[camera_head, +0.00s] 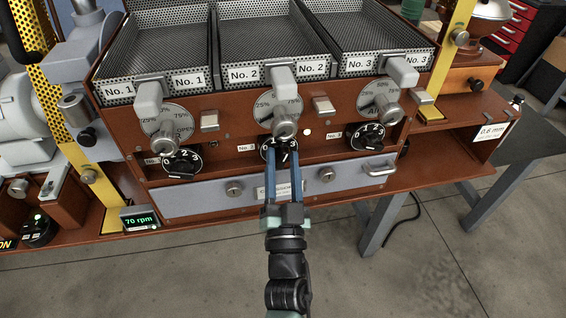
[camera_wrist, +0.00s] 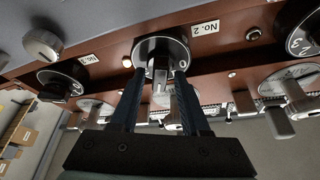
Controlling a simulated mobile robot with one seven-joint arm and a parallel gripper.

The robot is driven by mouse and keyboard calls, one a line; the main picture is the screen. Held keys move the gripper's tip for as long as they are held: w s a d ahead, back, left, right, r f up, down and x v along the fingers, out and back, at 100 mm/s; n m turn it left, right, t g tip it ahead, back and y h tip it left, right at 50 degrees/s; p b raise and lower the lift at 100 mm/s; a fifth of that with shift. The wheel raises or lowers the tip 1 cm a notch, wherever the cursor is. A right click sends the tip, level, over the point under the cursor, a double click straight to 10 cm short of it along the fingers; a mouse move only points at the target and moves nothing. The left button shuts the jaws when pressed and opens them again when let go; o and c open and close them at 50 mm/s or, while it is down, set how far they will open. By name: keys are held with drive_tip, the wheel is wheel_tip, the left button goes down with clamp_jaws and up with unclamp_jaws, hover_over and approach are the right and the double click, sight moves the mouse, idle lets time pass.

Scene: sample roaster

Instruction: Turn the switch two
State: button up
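Switch two (camera_head: 283,145) is the middle black rotary knob on the brown panel, with white digits around its dial. A small white mark shows low on it in the head view, but its exact setting is partly hidden by my fingers. In the wrist view the knob (camera_wrist: 161,46) sits beside the "No. 2" label, its grip bar pointing towards my gripper. My gripper (camera_head: 283,163) is at the knob from below, with its two blue fingers apart. In the wrist view my gripper (camera_wrist: 160,82) has one finger on each side of the bar, with gaps showing; contact is not clear.
Similar knobs sit to the left (camera_head: 182,162) and right (camera_head: 367,136). Grey levers with percentage dials, such as the middle lever (camera_head: 284,115), hang just above. A grey drawer (camera_head: 215,193) with round locks lies below. The floor in front is clear.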

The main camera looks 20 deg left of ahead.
clamp_jaws()
drive_tip(key=shift+n, duration=0.4)
drive_tip(key=n+g+y+p, duration=0.1)
drive_tip(key=n, duration=0.2)
drive_tip(key=n+y+p, duration=0.1)
drive_tip(key=n+y, duration=0.1)
drive_tip(key=n, duration=0.1)
drive_tip(key=shift+d+n+g, duration=0.1)
drive_tip(key=shift+n+g, duration=0.3)
drive_tip(key=n+g+y+p, duration=0.1)
drive_tip(key=n, duration=0.2)
drive_tip(key=n+g+y, duration=0.1)
drive_tip(key=n, duration=0.2)
drive_tip(key=shift+n+g+y+p, duration=0.3)
drive_tip(key=shift+y+p, duration=0.05)
drive_tip(key=shift+y, duration=0.05)
drive_tip(key=n+g, duration=0.1)
drive_tip(key=n, duration=0.2)
drive_tip(key=n+g+y+p, duration=0.1)
drive_tip(key=n, duration=0.2)
drive_tip(key=shift+g, duration=0.3)
drive_tip(key=shift+n+g+p, duration=0.9)
drive_tip(key=shift+n+p, duration=0.05)
drive_tip(key=shift+n, duration=1.05)
drive_tip(key=shift+o, duration=1)
unclamp_jaws()
